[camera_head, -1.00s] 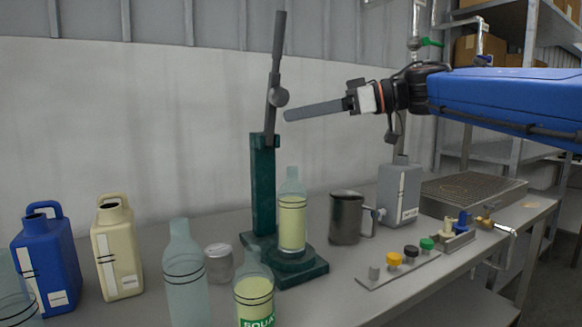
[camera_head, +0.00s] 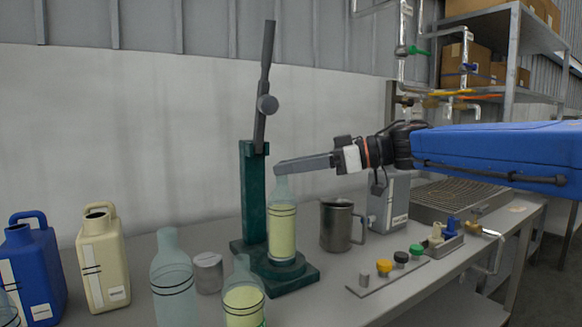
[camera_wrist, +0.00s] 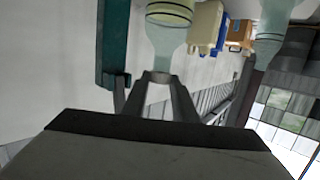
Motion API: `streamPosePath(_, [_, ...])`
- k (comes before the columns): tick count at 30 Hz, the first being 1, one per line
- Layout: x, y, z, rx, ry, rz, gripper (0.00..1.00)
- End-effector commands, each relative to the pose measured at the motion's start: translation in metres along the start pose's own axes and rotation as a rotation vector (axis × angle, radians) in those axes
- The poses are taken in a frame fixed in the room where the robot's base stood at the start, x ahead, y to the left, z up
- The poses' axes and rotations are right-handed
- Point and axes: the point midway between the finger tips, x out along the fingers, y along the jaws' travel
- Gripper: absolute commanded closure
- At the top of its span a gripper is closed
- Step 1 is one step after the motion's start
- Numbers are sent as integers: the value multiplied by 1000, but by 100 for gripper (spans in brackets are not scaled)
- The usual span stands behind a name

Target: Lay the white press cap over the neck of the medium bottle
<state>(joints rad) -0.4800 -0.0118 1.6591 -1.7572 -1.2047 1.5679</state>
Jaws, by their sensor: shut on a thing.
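A pale-green bottle (camera_head: 282,232) with yellow liquid stands upright on the base of the dark green press (camera_head: 254,205). It appears to be the medium bottle. My gripper (camera_head: 277,168) reaches in from the right with its long grey fingers level, the tips at the top of this bottle's neck. In the wrist view, the fingers (camera_wrist: 160,80) close together at the neck of the bottle (camera_wrist: 165,42). The white press cap is between the fingertips, too small and hidden to make out clearly. I cannot tell whether it touches the neck.
The press lever (camera_head: 264,85) rises just behind the fingertips. A metal mug (camera_head: 336,226) stands right of the bottle. A strip with coloured caps (camera_head: 384,268) lies at the front right. Other bottles (camera_head: 174,280) and jugs (camera_head: 102,262) stand left.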

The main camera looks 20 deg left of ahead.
Motion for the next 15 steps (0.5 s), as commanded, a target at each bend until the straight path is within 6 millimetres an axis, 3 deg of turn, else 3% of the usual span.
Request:
streamPosePath(7, [1,0,3,0,0,0,95])
streamPosePath(8, [1,0,3,0,0,0,67])
streamPosePath(9, [1,0,3,0,0,0,58])
streamPosePath(15, [1,0,3,0,0,0,56])
